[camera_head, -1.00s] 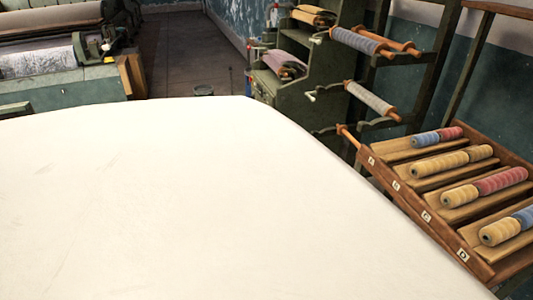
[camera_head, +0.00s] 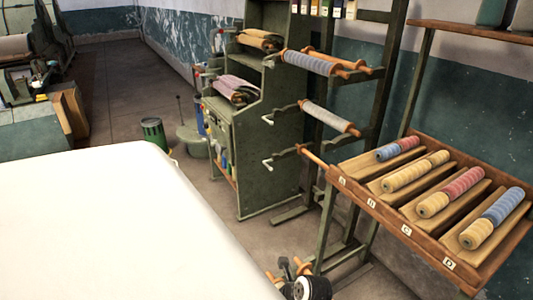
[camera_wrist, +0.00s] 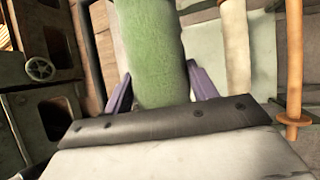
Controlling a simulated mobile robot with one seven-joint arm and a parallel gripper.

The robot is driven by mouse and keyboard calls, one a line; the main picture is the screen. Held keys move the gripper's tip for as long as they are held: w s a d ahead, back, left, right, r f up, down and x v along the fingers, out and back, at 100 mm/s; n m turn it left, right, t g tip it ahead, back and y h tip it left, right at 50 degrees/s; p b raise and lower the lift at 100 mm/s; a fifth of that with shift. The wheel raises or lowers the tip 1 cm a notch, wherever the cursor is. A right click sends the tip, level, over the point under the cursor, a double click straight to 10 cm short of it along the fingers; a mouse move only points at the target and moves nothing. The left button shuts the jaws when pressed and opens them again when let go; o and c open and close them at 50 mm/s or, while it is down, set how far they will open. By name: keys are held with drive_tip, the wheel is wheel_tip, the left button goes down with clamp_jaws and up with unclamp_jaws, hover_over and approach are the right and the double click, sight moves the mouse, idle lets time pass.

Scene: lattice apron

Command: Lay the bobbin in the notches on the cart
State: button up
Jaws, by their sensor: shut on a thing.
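My gripper (camera_wrist: 160,88) is shut on a green, cloth-wrapped roll in the wrist view, which looks like the bobbin (camera_wrist: 150,45). Its purple fingers stand on either side of the roll. The roll's ends are out of view. In the head view the held roll is not clearly seen. Wooden, handle-like ends (camera_head: 303,267) and a black and white part show at the bottom edge. I cannot identify the cart or its notches for certain in either view.
A wooden rack (camera_head: 375,205) marked A to D holds coloured spools at right. A white surface (camera_head: 110,230) fills the lower left. Floor is open behind it, near a green bin (camera_head: 153,133).

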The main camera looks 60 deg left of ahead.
wheel_tip(320, 180, down, 23)
drive_tip(key=b, duration=0.2)
drive_tip(key=shift+b, duration=0.35)
idle(1.1)
drive_tip(key=shift+a+p, duration=0.2)
drive_tip(key=shift+p, duration=0.3)
idle(0.5)
drive_tip(key=shift+f, duration=0.25)
drive_tip(key=shift+f+b, duration=0.65)
drive_tip(key=shift+f, duration=0.4)
drive_tip(key=shift+f+p, duration=0.35)
drive_tip(key=shift+f, duration=0.3)
idle(1.2)
drive_tip(key=o, duration=1.4)
